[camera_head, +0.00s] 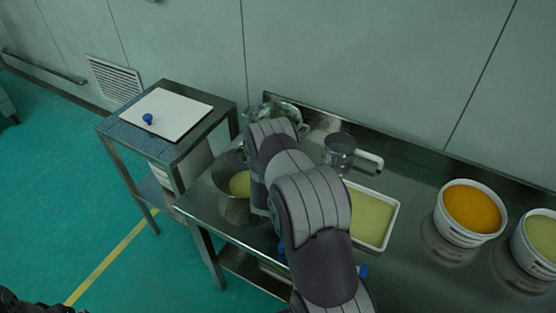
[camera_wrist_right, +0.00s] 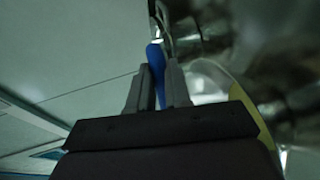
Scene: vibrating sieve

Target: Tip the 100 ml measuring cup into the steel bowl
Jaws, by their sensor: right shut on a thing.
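A steel bowl (camera_head: 235,208) with yellow-green powder in it stands at the left end of the steel table. My right arm covers its right side. My right gripper is hidden behind the arm in the head view. In the right wrist view, my right gripper (camera_wrist_right: 157,88) is shut on a blue handle (camera_wrist_right: 155,60), taken to be the measuring cup's. The cup's body is not clearly seen. A shiny steel wall and a yellow patch (camera_wrist_right: 264,128) lie to the right of the fingers there. A dark part of my left gripper (camera_head: 32,303) shows at the bottom left; its jaws are unclear.
Behind the arm stands another shiny steel vessel (camera_head: 277,110). To the right are a grey cup with a pale handle (camera_head: 339,152), a white tray (camera_head: 397,212) of yellow-green powder, and white tubs of orange (camera_head: 459,233) and yellow-green (camera_head: 528,262) powder. A side stand holds a white board (camera_head: 170,108).

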